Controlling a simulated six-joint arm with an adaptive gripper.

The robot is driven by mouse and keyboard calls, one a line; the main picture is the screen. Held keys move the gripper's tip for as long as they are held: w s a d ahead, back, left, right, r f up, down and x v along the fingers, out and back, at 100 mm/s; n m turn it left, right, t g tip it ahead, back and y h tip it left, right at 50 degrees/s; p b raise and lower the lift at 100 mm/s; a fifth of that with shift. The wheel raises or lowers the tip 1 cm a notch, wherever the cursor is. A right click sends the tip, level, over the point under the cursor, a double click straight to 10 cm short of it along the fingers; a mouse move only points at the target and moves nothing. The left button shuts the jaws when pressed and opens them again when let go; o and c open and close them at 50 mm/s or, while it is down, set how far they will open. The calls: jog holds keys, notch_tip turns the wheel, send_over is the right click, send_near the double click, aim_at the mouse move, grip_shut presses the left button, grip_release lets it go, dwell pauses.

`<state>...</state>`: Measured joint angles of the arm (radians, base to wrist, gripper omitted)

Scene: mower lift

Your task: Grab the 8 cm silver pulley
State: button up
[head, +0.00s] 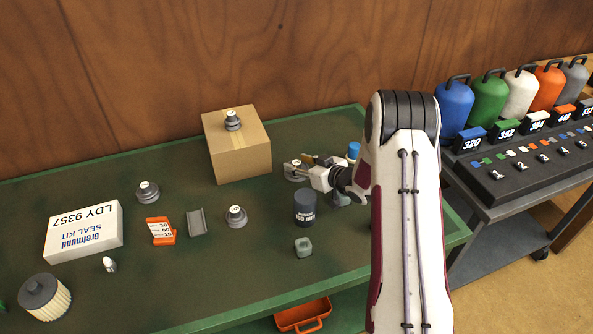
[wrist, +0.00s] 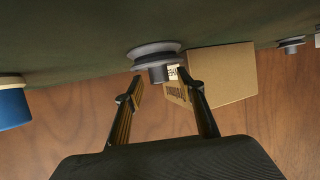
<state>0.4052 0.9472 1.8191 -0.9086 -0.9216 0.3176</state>
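Several silver-grey pulleys stand on the green table. One pulley (wrist: 156,60) is at my gripper (wrist: 161,78), with its hub in line with the gap between the two open fingertips. I cannot tell whether either finger touches it. In the head view this pulley (head: 293,174) is partly hidden by my gripper (head: 301,169). Another pulley (head: 233,121) sits on top of the cardboard box (head: 240,160). Two more, a left pulley (head: 147,191) and a middle pulley (head: 236,216), stand on the table. No size marking is readable.
The cardboard box is close left of my gripper. A seal kit box (head: 84,232), an orange card holder (head: 160,231) and a filter (head: 45,298) are farther left. A wooden wall is behind the table.

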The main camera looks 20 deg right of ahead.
aim_at(299, 164)
grip_shut()
jog(key=shift+r, duration=0.15)
notch_tip(299, 164, up, 10)
dwell(0.8)
dwell(0.4)
